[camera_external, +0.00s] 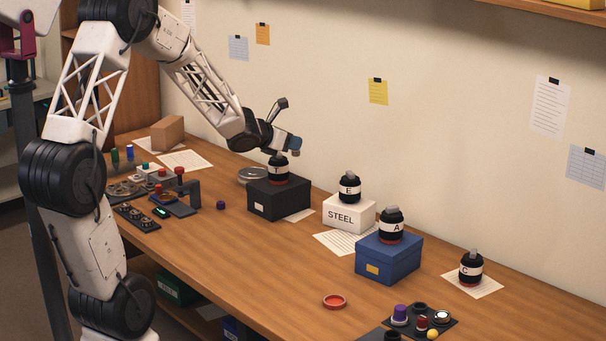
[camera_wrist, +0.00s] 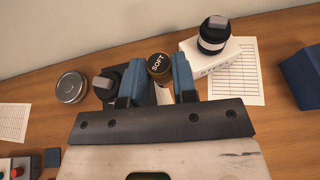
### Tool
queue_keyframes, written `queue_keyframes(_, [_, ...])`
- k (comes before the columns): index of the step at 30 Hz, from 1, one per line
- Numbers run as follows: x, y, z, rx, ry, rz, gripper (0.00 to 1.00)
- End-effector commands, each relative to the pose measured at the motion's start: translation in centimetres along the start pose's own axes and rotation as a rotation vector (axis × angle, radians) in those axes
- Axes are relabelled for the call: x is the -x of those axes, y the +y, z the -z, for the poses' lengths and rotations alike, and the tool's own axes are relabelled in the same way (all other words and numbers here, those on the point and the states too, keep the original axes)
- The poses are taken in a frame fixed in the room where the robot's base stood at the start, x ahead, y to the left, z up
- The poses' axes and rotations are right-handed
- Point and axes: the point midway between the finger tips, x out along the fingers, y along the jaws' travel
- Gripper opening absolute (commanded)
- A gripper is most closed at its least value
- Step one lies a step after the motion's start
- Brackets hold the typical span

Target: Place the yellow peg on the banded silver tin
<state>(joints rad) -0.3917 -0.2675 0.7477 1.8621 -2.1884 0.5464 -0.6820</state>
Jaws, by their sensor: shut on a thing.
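My gripper (camera_wrist: 158,80) is shut, its blue fingers on either side of a round peg (camera_wrist: 159,66) with a dark top marked "SOFT" and a yellow-gold rim. I take this for the yellow peg; its lower part is hidden. In the external view my gripper (camera_external: 294,147) is above and slightly right of the black box; the peg cannot be made out there. The silver tin (camera_external: 252,175) lies flat on the table, left of and behind the black box. It shows left of my fingers in the wrist view (camera_wrist: 71,87), round with a ringed lid, apart from the peg.
A black lens (camera_external: 278,172) stands on the black box (camera_external: 265,198), close under my gripper. Other lenses stand on the white "STEEL" box (camera_external: 348,215), the blue box (camera_external: 388,262) and a paper (camera_external: 485,286). Small tools and parts crowd the left. The table's front middle is mostly clear.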

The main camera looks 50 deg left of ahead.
Motion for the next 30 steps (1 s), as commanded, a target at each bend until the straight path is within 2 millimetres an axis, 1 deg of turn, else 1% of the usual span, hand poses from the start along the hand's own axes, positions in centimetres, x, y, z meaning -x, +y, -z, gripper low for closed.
queue_keyframes(1, [0.0, 1.7, 0.1, 0.009, 0.0, -0.021, 0.03])
queue_keyframes(3, [0.1, 3.7, 0.3, 0.021, 0.001, -0.047, 0.03])
queue_keyframes(8, [0.5, 8.4, 0.6, 0.045, 0.001, -0.106, 0.03])
queue_keyframes(15, [1.6, 15.3, 1.5, 0.081, 0.002, -0.192, 0.03])
queue_keyframes(18, [2.1, 17.7, 1.9, 0.093, 0.003, -0.222, 0.03])
queue_keyframes(24, [3.1, 21.4, 2.5, 0.112, 0.003, -0.268, 0.03])
queue_keyframes(29, [3.8, 23.8, 3.1, 0.125, 0.004, -0.298, 0.03])
queue_keyframes(30, [3.4, 23.7, 4.0, 0.128, 0.006, -0.297, 0.03])
